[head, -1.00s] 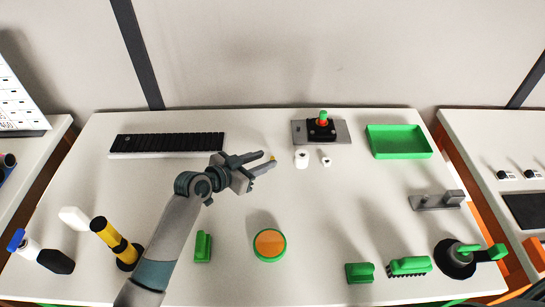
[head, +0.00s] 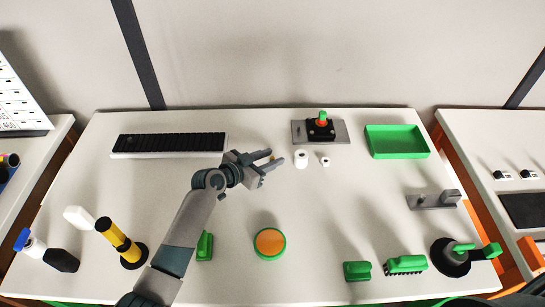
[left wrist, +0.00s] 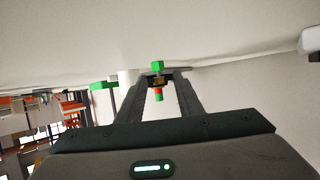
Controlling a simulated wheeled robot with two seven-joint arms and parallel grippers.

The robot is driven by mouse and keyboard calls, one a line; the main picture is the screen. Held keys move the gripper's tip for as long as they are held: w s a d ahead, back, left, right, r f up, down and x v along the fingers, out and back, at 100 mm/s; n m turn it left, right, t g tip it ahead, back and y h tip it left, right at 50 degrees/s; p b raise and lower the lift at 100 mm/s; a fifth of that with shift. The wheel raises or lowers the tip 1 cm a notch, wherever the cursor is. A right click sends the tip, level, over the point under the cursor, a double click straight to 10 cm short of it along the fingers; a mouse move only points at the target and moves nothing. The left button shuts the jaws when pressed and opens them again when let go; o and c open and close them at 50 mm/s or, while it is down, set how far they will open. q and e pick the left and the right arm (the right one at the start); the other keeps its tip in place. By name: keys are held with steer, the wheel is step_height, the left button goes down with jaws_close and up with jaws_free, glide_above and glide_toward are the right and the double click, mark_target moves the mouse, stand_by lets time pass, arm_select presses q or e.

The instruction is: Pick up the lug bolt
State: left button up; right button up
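A bolt-like piece with a green top and a red-orange collar (head: 322,118) stands upright in a black block on a grey plate (head: 342,131) at the back; I take it for the lug bolt. My left gripper (head: 269,160) is open and empty, left of and nearer than that plate, its fingers pointing right. In the left wrist view, the red and green piece (left wrist: 158,96) shows between the open fingers (left wrist: 158,92), beyond them and not touched. My right gripper is not in view.
A green tray (head: 398,155) lies at the back right. A black ribbed strip (head: 170,143) lies back left. The table middle is mostly clear.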

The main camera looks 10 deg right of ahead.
mark_target(272, 157)
arm_select(q)
steer(key=shift+w+d+f, duration=0.25)
steer(key=shift+d, duration=0.15)
steer(key=shift+c, duration=0.2)
jaws_close()
steer(key=shift+r, duration=0.15)
steer(key=shift+r+b, duration=0.3)
steer(key=shift+r, duration=0.3)
step_height(272, 157, up, 2)
steer(key=shift+r+b, duration=0.25)
steer(key=shift+b, duration=0.25)
steer(key=s+d+r+b, duration=0.3)
steer(key=s+d+r, duration=0.2)
steer(key=d, duration=0.5)
step_height(272, 157, up, 2)
steer(key=shift+s+d+r, duration=0.1)
steer(key=shift+s+d, duration=0.1)
